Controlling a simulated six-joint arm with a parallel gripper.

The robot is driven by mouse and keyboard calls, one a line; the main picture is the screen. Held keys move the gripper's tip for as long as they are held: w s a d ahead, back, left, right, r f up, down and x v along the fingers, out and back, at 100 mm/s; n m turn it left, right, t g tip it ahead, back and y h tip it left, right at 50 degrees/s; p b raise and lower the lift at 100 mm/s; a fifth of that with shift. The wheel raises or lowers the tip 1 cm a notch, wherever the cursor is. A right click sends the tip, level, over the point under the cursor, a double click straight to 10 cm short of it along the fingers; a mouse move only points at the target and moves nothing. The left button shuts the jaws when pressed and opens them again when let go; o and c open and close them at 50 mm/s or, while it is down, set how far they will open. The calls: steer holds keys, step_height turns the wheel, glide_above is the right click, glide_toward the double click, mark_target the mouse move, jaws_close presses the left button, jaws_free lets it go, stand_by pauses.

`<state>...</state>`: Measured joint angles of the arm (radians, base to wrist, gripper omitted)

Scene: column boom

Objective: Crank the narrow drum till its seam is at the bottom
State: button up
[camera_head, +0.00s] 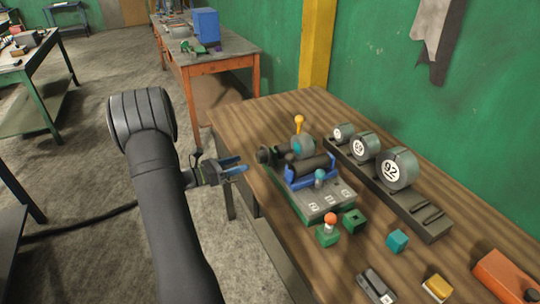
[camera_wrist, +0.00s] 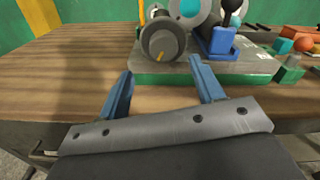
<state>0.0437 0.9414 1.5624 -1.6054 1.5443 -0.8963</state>
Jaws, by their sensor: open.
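A device on a green base plate (camera_head: 310,205) stands on the wooden bench. It carries a dark long roller (camera_head: 313,166) in a blue cradle, a grey disc with a teal hub (camera_head: 303,147), and an upright lever with a yellow-orange knob (camera_head: 298,120). A dark round end piece (camera_head: 268,154) sticks out at its left; the wrist view shows this piece (camera_wrist: 162,38) with a yellow mark low on its face. I cannot tell which part is the narrow drum, or whether the mark is its seam. My gripper (camera_head: 238,165) is open and empty, left of the device, its blue fingers (camera_wrist: 161,72) pointing at it.
A dark rack (camera_head: 400,190) with several numbered grey discs stands behind the device. A green block with an orange ball (camera_head: 328,228), a teal cube (camera_head: 397,240) and other small blocks lie at the front right. The bench's left edge lies near my gripper.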

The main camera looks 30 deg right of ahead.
mark_target(257, 160)
steer(key=a+m, duration=0.1)
steer(key=a, duration=0.9)
steer(key=d, duration=1.6)
steer(key=shift+s+d+f, duration=0.1)
steer(key=shift+s+d, duration=0.2)
steer(key=shift+c, duration=0.4)
steer(key=c, duration=0.9)
steer(key=shift+m, duration=0.4)
